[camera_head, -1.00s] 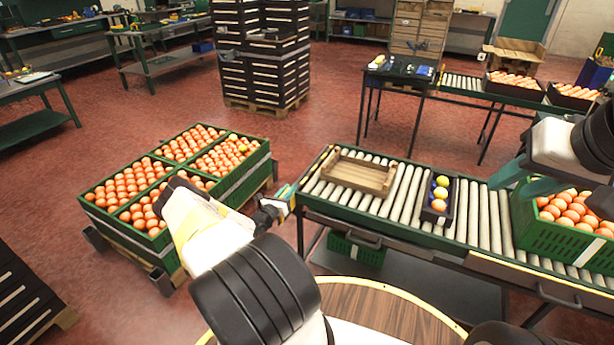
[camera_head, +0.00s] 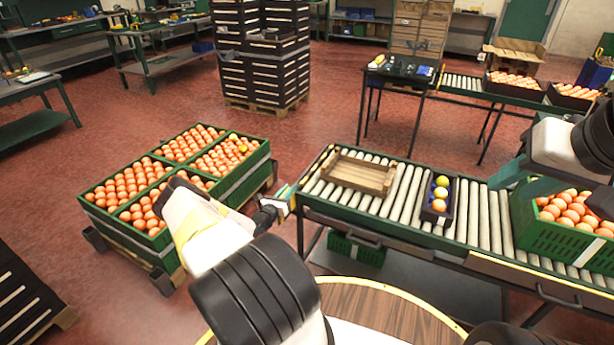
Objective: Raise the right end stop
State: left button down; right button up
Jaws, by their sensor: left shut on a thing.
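The roller conveyor (camera_head: 405,190) runs across the right half of the head view. My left gripper (camera_head: 284,198) is at its left end, beside the green frame's corner. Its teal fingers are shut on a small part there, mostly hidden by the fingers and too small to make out. I cannot tell whether that part is an end stop. My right gripper (camera_head: 528,180) is over the conveyor at the right, near the green crate of oranges (camera_head: 540,238). Its teal fingers look apart, with nothing seen between them. No end stop shows clearly at the conveyor's right end, which is out of frame.
On the rollers are an empty wooden crate (camera_head: 358,187) and a black tray (camera_head: 429,215) with fruit. Several green crates of oranges (camera_head: 250,183) stand on a pallet at the left. A table with tools (camera_head: 399,74) stands behind. Red floor between is clear.

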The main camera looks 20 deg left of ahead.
pick_arm(q)
jog(key=shift+d, duration=0.3)
notch_tip(320, 180, up, 7)
jog(key=shift+w+r, duration=0.1)
jog(key=shift+r, duration=0.1)
jog(key=c, duration=1.4)
grip_release()
jog(key=shift+r, duration=0.1)
jog(key=shift+o, duration=0.2)
jog(key=shift+a, duration=0.1)
jog(key=shift+s+a, duration=0.1)
jog(key=shift+s, duration=0.25)
jog(key=s, duration=0.7)
jog(key=shift+a, duration=0.25)
